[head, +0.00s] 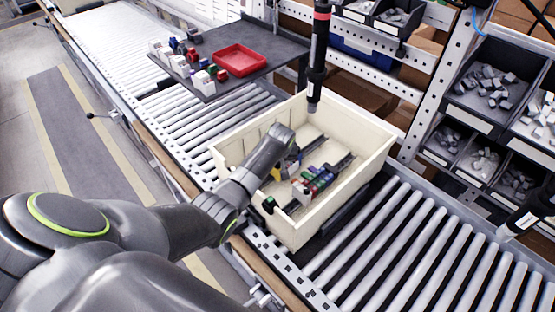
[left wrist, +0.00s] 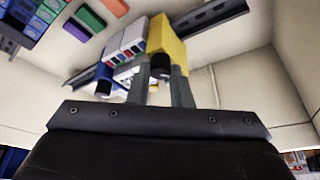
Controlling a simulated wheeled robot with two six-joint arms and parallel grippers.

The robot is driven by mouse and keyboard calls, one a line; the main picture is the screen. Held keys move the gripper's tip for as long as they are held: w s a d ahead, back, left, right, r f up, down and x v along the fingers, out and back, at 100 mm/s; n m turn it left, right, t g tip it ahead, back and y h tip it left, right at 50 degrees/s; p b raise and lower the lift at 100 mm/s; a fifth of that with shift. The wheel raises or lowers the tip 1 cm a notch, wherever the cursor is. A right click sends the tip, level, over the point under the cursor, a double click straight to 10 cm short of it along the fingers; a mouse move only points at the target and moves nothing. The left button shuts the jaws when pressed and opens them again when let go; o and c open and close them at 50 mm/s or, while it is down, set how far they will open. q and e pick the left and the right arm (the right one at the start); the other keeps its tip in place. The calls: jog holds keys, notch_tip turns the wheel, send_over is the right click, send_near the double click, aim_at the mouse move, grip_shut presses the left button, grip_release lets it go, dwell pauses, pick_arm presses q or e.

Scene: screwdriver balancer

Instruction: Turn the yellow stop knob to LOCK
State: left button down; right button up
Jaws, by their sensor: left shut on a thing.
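A yellow block (left wrist: 168,40) with a dark round knob (left wrist: 160,66) on its face shows in the left wrist view. In the head view a small yellow part (head: 277,173) shows beside my gripper inside the cream crate (head: 228,168). My left gripper (head: 290,158) reaches down into the crate. In the left wrist view its two fingers (left wrist: 162,88) are shut on the dark knob, just below the yellow block. No LOCK marking is readable. My right gripper is not in view.
White and blue modules (left wrist: 125,45) sit beside the yellow block on a dark rail (left wrist: 212,15). Several coloured modules (head: 318,182) stand in the crate. A black hanging screwdriver (head: 317,60) is above its far side. Rollers (head: 400,250) lie in front.

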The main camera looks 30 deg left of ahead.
pick_arm(q)
jog(key=c, duration=1.3)
grip_release()
jog(key=shift+s+d+r, duration=0.15)
jog(key=shift+s+r, duration=0.05)
jog(key=shift+r, duration=0.45)
jog(key=b+v, duration=0.1)
jog(key=v, duration=1.5)
